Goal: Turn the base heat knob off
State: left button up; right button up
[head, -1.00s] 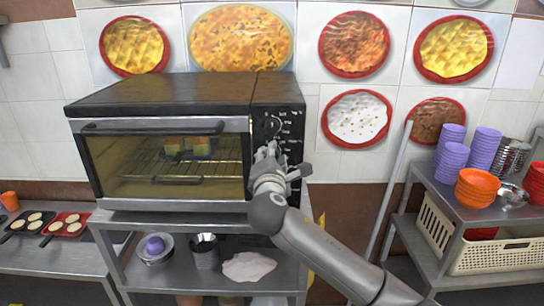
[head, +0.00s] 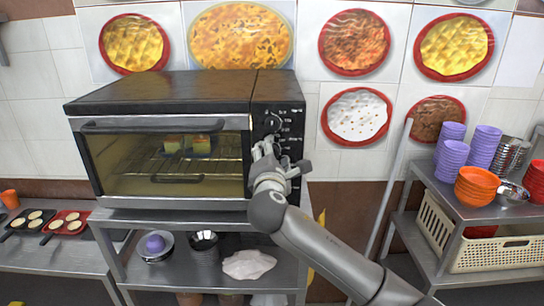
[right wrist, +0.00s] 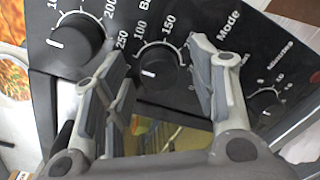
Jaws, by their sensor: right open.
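The oven's black control panel (head: 290,100) is at the right of the toaster oven (head: 180,130). My right gripper (head: 268,148) is in front of it, partly hiding the lower knobs. In the right wrist view my right gripper (right wrist: 155,58) is open. The base heat knob (right wrist: 162,68), black and round, appears between its fingers. Whether they touch it I cannot tell. The knob's white mark points to the lower left, and the numbers 100 and 150 show above it. My left gripper is not in view.
Another knob (right wrist: 77,45) is left of the base knob, and the minutes knob (right wrist: 265,102) is to the right. Two food pieces show behind the oven's glass door. A steel shelf (head: 450,215) with stacked bowls stands at the right.

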jog(key=shift+s, duration=0.1)
jog(key=s, duration=1.1)
jog(key=shift+s+a+r, duration=0.2)
jog(key=shift+s+r, duration=0.05)
jog(key=shift+s, duration=0.15)
